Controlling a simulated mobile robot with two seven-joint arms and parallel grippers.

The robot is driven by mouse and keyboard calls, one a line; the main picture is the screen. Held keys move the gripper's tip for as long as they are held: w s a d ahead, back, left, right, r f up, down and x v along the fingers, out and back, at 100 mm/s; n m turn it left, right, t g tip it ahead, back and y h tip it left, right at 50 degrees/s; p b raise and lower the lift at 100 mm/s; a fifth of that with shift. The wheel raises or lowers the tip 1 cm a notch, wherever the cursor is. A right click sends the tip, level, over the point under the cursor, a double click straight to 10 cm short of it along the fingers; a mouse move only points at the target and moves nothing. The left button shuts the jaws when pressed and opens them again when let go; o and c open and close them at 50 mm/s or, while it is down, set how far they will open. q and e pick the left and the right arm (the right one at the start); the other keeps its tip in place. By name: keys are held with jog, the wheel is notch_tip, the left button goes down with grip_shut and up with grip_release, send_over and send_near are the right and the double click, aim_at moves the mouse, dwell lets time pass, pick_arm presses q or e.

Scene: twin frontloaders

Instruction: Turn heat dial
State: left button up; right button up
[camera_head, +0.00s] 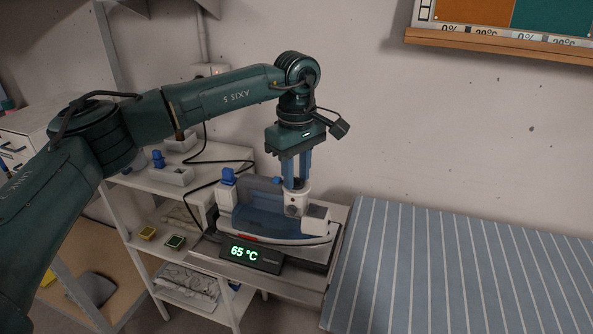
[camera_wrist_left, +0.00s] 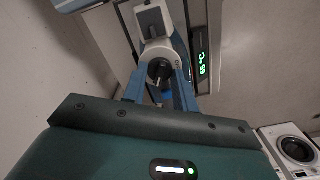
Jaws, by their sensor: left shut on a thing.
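A blue and white iron (camera_head: 258,207) sits on a metal stand. A small display (camera_head: 252,254) in front of it reads 65 °C in green; the display also shows in the left wrist view (camera_wrist_left: 202,55). The heat dial (camera_wrist_left: 160,72) is a dark round knob at the iron's white end. My left gripper (camera_head: 297,184) points straight down over that end, its blue fingers closed on the dial from both sides. In the head view the fingers mostly hide the dial. My right gripper is in neither view.
A striped ironing board (camera_head: 455,265) lies to the right. White shelves (camera_head: 190,190) with small blue-topped devices stand to the left, and a dark cord runs from them to the iron. A front-loading washer (camera_wrist_left: 291,150) shows at the wrist view's lower right.

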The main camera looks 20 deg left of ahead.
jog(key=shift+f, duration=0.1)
pick_arm(q)
jog(key=shift+n, duration=0.8)
jog(key=n+b, duration=0.1)
jog(key=n, duration=1)
jog(key=shift+n, duration=0.3)
jog(key=n+b, duration=0.1)
jog(key=n, duration=0.4)
jog(key=shift+n, duration=0.3)
jog(key=n, duration=0.4)
jog(key=shift+n, duration=0.3)
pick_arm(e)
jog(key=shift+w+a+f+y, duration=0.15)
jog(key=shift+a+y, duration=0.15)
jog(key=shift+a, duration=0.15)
pick_arm(q)
jog(key=o, duration=1)
